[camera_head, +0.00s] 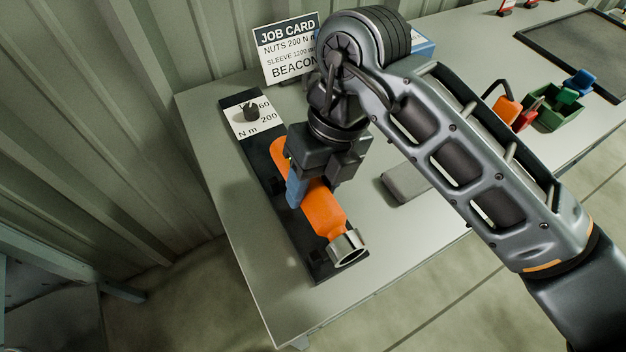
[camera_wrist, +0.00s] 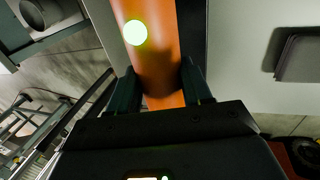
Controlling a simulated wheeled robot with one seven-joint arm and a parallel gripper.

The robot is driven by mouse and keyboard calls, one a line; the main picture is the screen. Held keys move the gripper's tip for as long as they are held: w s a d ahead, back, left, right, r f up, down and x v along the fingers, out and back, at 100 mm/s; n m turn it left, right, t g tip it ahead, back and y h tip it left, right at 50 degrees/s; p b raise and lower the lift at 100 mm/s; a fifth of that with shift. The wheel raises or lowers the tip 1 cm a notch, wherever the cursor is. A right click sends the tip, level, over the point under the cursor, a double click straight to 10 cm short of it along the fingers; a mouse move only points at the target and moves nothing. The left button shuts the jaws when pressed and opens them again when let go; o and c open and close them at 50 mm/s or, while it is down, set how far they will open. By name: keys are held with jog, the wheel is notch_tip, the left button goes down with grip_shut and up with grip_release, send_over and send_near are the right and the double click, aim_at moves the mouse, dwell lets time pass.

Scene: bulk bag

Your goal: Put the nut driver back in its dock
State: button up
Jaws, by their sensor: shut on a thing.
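The nut driver (camera_head: 322,208) is an orange tool with a silver socket (camera_head: 347,248) at its near end. It lies along the dark dock (camera_head: 312,259) on the table's left side; whether it rests in the dock or is just above it, I cannot tell. My gripper (camera_head: 308,186) is over the driver's middle and shut on its orange body. In the wrist view the orange body (camera_wrist: 158,60) runs between the two fingers, with a bright round spot on it. My gripper hides part of the driver's far half.
A dial panel (camera_head: 252,116) marked N m is at the dock's far end, with a job card (camera_head: 287,50) behind. A grey block (camera_head: 405,184) lies to the right. A green bin (camera_head: 553,110) with coloured items and a dark mat (camera_head: 580,52) are further right. The table's near left is clear.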

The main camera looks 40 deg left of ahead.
jog(key=shift+f+b, duration=1.25)
jog(key=shift+f, duration=0.45)
dwell(0.6)
jog(key=o, duration=1.2)
jog(key=shift+o, duration=0.2)
jog(key=shift+f, duration=0.1)
jog(key=shift+b+v, duration=0.5)
jog(key=shift+v, duration=3.5)
